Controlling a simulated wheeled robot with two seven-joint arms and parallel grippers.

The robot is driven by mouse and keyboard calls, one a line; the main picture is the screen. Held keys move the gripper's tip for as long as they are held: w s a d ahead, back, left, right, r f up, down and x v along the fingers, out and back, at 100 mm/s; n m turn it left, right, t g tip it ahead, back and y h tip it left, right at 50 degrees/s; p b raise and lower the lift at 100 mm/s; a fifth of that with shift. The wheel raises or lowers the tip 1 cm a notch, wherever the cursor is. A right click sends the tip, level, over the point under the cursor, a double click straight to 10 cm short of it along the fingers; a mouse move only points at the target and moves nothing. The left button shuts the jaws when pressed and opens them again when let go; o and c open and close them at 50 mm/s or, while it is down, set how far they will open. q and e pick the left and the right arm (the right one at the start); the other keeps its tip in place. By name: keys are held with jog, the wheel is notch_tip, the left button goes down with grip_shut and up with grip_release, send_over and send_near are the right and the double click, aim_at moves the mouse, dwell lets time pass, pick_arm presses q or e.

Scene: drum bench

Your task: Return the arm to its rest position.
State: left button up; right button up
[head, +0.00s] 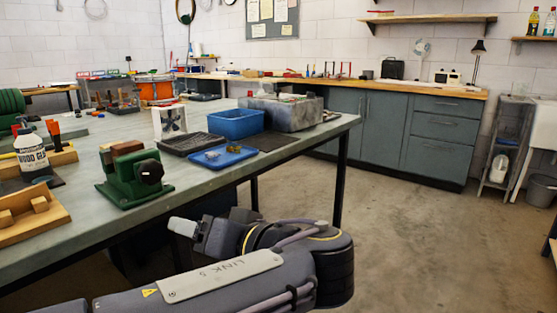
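My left arm comes in from the lower left and bends back at its wrist, so that my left gripper (184,227) points left. The gripper is in front of the bench's near edge and appears lower than the bench top (95,215). Only one pale fingertip shows clearly, so I cannot tell whether it is open or shut. I see nothing held in it. My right gripper is not in view.
On the bench near the arm are a green vise-like device (133,175), a blue tray (222,157), a blue bin (236,123) and a wood glue bottle (31,153). A black bench leg (340,180) stands behind the arm. The floor to the right (430,240) is clear.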

pick_arm(q)
jog(key=s+a+f+m+g+h, duration=0.2)
jog(key=s+a+f+g+h, duration=0.15)
jog(key=a+f, duration=0.45)
jog(key=s+a+f+m+g+h, duration=0.1)
jog(key=s+a+f+g+h, duration=0.2)
jog(key=s+a+f+h, duration=0.45)
jog(key=s+d+f+n+t+h, duration=0.25)
jog(key=s+d+f+h, duration=0.35)
jog(key=f, duration=0.3)
notch_tip(320, 180, up, 37)
jog(key=s+p, duration=0.1)
jog(key=p, duration=3.5)
jog(key=shift+d+f+m+y, duration=0.2)
jog(key=shift+m+y, duration=0.1)
jog(key=shift+m, duration=0.15)
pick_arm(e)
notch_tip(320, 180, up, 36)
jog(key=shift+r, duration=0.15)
pick_arm(q)
jog(key=shift+c, duration=0.5)
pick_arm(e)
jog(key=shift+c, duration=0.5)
